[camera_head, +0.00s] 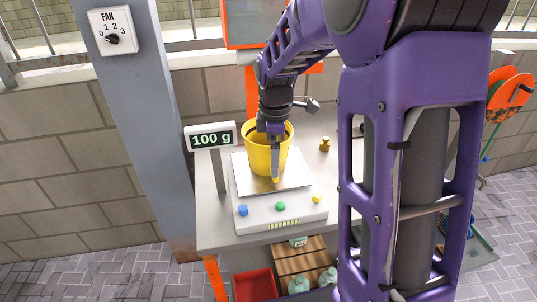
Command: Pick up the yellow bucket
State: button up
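The yellow bucket (258,158) stands upright on the metal plate of a weighing scale (252,212) on the grey table. The scale's display (210,138) reads 100 g. My gripper (275,178) points down at the bucket's near right side. One finger shows in front of the bucket's outer wall. The rest of the gripper overlaps the rim, and the other finger is hidden, so I cannot tell whether it grips the wall.
A small brass weight (324,144) stands on the table right of the bucket. A grey post (150,110) with a fan dial (113,31) rises at left. Below are a red bin (254,285) and a wooden crate (300,258) with bottles. My purple arm covers the right side.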

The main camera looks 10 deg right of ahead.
jog(key=shift+w+d+f+b, duration=0.1)
jog(key=shift+d+f+b, duration=0.05)
jog(key=shift+f, duration=1.2)
jog(key=shift+w+d+f+b, duration=0.1)
jog(key=shift+d+f+b, duration=0.05)
jog(key=shift+f, duration=1.2)
jog(key=shift+c, duration=0.3)
jog(key=shift+s, duration=0.1)
grip_shut()
